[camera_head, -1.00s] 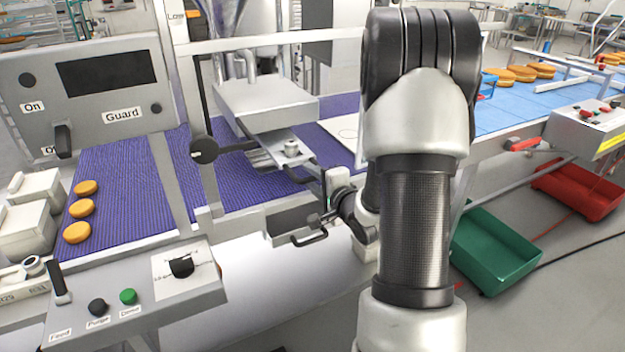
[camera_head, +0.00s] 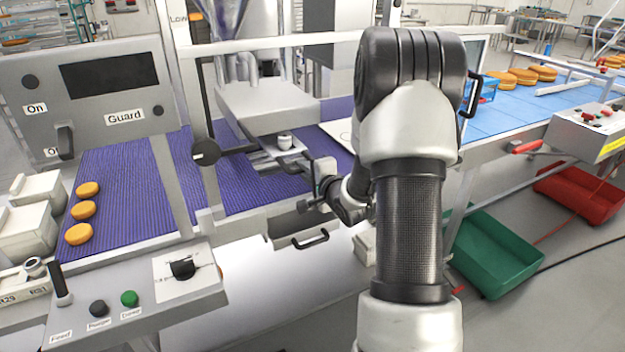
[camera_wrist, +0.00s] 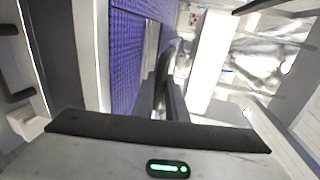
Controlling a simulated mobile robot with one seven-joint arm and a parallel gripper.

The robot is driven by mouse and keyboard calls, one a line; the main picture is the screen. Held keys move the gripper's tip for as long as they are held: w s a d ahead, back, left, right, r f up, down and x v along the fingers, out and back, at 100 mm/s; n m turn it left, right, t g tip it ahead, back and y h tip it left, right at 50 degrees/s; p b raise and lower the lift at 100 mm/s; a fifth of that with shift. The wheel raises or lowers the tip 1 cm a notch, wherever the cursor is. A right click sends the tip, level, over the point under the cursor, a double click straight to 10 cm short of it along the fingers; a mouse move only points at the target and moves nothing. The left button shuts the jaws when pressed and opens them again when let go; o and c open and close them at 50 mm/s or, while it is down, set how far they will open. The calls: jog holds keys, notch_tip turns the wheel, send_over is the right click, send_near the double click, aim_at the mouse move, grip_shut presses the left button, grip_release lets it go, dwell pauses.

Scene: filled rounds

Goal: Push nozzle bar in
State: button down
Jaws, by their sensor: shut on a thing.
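The nozzle bar (camera_head: 284,152) is a grey metal bar with a short round fitting on top. It sticks out from under the pale depositor head (camera_head: 265,106), above the purple belt. My gripper (camera_head: 314,182) is at its front end and shut on it, apparently at the handle. The fingertips and the exact grip are hard to make out, and my wrist hides part of the bar's front. In the wrist view, a dark upright shape (camera_wrist: 174,92) shows beyond the gripper body; I cannot tell whether it is handle or finger.
A drawer handle (camera_head: 310,240) juts out just below my gripper. A black lever (camera_head: 205,152) stands left of the head. The purple belt (camera_head: 125,185) carries several orange rounds. A green crate (camera_head: 492,250) and a red crate (camera_head: 580,197) stand on the floor at right.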

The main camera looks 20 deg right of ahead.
aim_at(292, 155)
jog(key=x, duration=0.3)
jog(key=r+x, duration=0.1)
jog(key=x, duration=0.3)
jog(key=shift+w+r, duration=0.15)
jog(key=shift+w, duration=0.15)
jog(key=shift+r, duration=0.2)
jog(key=shift+w, duration=0.1)
jog(key=c, duration=1.8)
grip_release()
jog(key=shift+w+f, duration=0.1)
jog(key=shift+w, duration=0.05)
jog(key=shift+o, duration=0.2)
jog(key=p+v, duration=0.1)
jog(key=v, duration=1.6)
jog(key=shift+s, duration=0.3)
